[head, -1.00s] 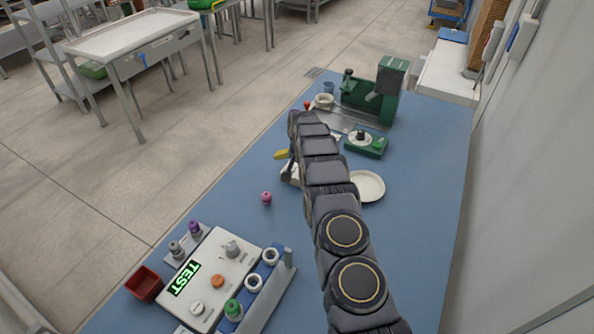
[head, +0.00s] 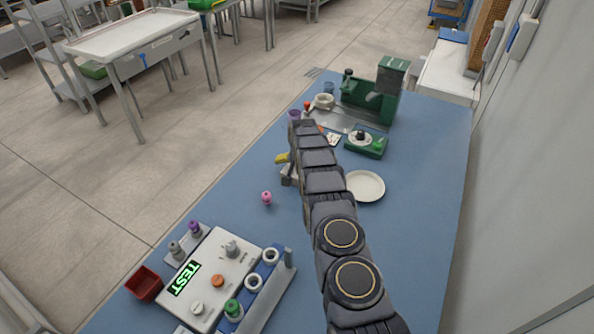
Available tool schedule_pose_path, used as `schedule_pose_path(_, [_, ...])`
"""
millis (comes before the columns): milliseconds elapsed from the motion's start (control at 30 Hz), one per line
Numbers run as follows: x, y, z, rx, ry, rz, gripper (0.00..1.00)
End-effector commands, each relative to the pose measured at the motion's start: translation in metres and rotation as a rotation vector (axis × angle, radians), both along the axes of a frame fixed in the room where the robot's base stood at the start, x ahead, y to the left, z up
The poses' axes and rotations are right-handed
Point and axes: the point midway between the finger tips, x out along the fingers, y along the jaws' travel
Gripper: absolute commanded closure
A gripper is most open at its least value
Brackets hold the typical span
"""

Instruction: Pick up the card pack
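I cannot clearly make out the card pack in the head view. A small white and orange item (head: 333,138) lies just right of my arm's upper bend, partly hidden by it; it may be the card pack, but I cannot tell. My arm bends over the blue table and its end hangs down behind its own links. Only a bit of my gripper (head: 288,180) shows, beside a pale patch and a small yellow piece (head: 281,158). The fingertips are hidden, so I cannot see whether they hold anything.
A white plate (head: 366,186) lies right of my arm. A green scale (head: 365,145) and a green machine (head: 375,96) stand at the back. A pink piece (head: 266,198) stands to the left. A white TEST panel (head: 225,262) and red bin (head: 144,284) are in front.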

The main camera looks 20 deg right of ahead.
Motion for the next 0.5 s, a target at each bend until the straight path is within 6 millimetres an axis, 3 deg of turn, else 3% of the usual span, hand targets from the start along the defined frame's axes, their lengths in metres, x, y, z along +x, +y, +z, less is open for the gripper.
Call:
schedule_pose_path(200, [-0.0001,0.0003,-0.0002,0.0,0.0,0.0,0.0])
schedule_pose_path(333, [0.0,0.0002,-0.0001,0.0,0.0,0.0,0.55])
schedule_pose_path(500, [-0.0004,0.0,-0.0005,0.0,0.001,0.0,0.58])
